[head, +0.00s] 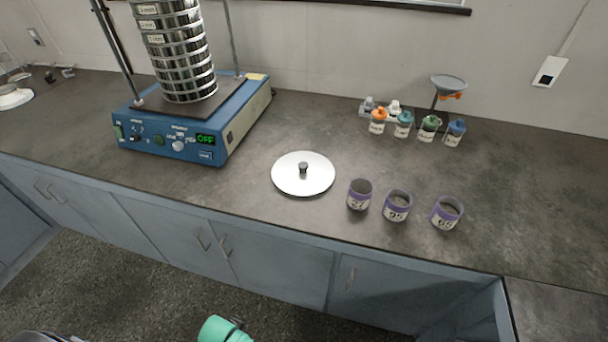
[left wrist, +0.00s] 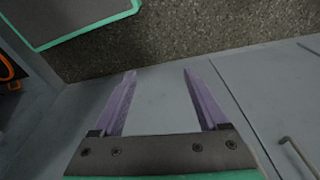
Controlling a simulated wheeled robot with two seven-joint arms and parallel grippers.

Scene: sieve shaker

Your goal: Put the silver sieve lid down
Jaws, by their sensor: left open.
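The silver sieve lid (head: 290,182) is a round, shiny disc with a small black knob at its centre. In the head view it lies flat on the dark countertop, right of the blue shaker and left of the purple-banded cups. No gripper touches it. My left gripper (left wrist: 158,85) shows in the left wrist view, its two purple fingers apart with nothing between them. Behind them are grey-blue cabinet fronts and the speckled floor. My right gripper is in neither view.
The blue sieve shaker (head: 170,138) carries a tall sieve stack (head: 185,65); its display reads OFF. Several cups, including one (head: 359,196), stand right of the lid. Several capped bottles, one orange-topped (head: 377,122), stand behind. The counter (head: 310,120) is clear behind the lid.

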